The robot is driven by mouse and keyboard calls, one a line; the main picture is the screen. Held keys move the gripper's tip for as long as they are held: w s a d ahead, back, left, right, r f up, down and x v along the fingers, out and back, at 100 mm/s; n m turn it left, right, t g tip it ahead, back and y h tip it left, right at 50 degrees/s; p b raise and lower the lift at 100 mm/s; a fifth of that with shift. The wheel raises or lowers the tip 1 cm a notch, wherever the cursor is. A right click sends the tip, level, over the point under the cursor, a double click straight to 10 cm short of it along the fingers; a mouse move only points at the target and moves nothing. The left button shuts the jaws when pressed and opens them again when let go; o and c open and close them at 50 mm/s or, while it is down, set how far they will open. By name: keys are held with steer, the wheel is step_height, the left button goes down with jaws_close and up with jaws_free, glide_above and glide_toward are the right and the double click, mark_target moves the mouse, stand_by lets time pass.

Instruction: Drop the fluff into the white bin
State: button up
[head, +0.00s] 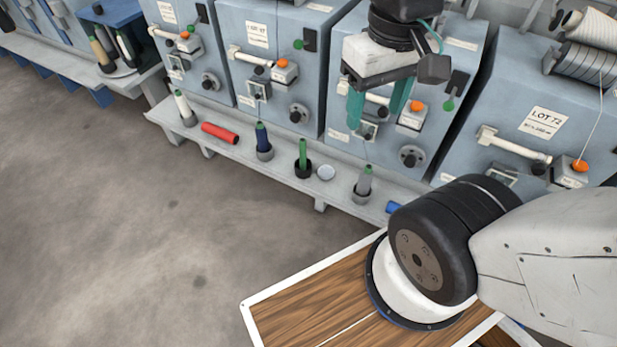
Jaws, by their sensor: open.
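My gripper (378,110) is at the upper middle of the head view, its two teal fingers pointing down, apart and with nothing seen between them. It is in front of the third grey-blue machine, above the shelf. A small round whitish thing (326,172) lies on the shelf, below and left of the fingers, between the green and the grey bobbins. I cannot tell whether it is the fluff. No white bin can be made out in this view.
Upright bobbins stand on the long shelf (237,150): white (183,105), navy (262,138), green (303,155) and grey (364,182). A red bobbin (220,133) and a blue piece (393,207) lie there. Machines with knobs stand behind. The floor (120,210) at left is clear.

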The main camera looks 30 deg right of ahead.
steer(key=w+f+m+g, duration=0.1)
steer(key=w+f+g, duration=0.2)
steer(key=w+f, duration=0.5)
steer(key=m+t+h, duration=0.2)
steer(key=m+t, duration=0.3)
glide_above(326, 169)
steer(key=s+a, duration=0.2)
steer(key=f, duration=3.9)
steer(key=shift+d+f, duration=0.2)
steer(key=shift+w+d+f, duration=0.2)
steer(key=shift+w+f, duration=0.05)
steer(key=shift+w, duration=0.05)
steer(key=x, duration=0.7)
steer(key=shift+c, duration=0.2)
